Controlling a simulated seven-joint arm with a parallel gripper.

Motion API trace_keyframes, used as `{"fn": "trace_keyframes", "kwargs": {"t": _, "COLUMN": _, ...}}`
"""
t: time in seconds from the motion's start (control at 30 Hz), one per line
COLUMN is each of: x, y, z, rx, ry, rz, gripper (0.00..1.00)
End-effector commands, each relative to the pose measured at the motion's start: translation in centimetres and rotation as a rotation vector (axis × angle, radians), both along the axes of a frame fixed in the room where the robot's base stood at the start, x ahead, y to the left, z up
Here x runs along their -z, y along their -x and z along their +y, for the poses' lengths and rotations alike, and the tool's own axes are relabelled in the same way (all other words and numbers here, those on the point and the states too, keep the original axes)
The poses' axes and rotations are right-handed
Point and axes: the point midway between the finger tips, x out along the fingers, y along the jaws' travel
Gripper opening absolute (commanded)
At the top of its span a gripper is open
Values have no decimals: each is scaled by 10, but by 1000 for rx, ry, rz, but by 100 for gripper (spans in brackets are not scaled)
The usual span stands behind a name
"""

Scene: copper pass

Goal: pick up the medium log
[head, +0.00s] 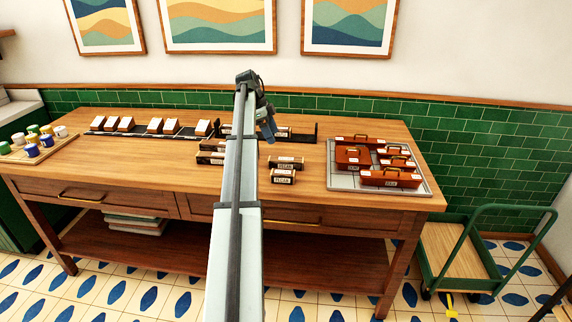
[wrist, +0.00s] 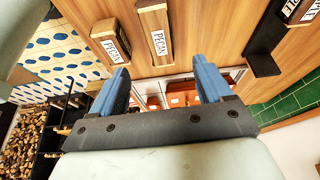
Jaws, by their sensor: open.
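Several wooden logs with white labels lie on the table. In the head view, a longer log (head: 287,160) lies just behind a shorter one (head: 282,178), right of my arm. Another pair (head: 211,158) lies left of my arm, partly hidden by it. In the wrist view, two logs labelled PECAN show, a longer one (wrist: 153,22) and a shorter one (wrist: 106,30). I cannot tell for sure which log is the medium one. My gripper (wrist: 162,72) is open and empty, its blue fingers apart. In the head view my gripper (head: 267,124) is above the table, behind the front logs.
A dark rack (head: 175,131) with several blocks runs along the table's back. A grey tray (head: 343,184) with orange handled boxes lies at right, and a board (head: 18,157) with small jars at left. A green cart (head: 465,262) stands right of the table (head: 140,175).

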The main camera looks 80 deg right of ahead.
Motion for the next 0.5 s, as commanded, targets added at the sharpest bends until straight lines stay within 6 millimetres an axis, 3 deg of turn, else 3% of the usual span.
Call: {"fn": "trace_keyframes", "kwargs": {"t": 0.5, "x": 70, "y": 29, "z": 0, "rx": -2, "ry": -2, "rz": -1, "gripper": 79}}
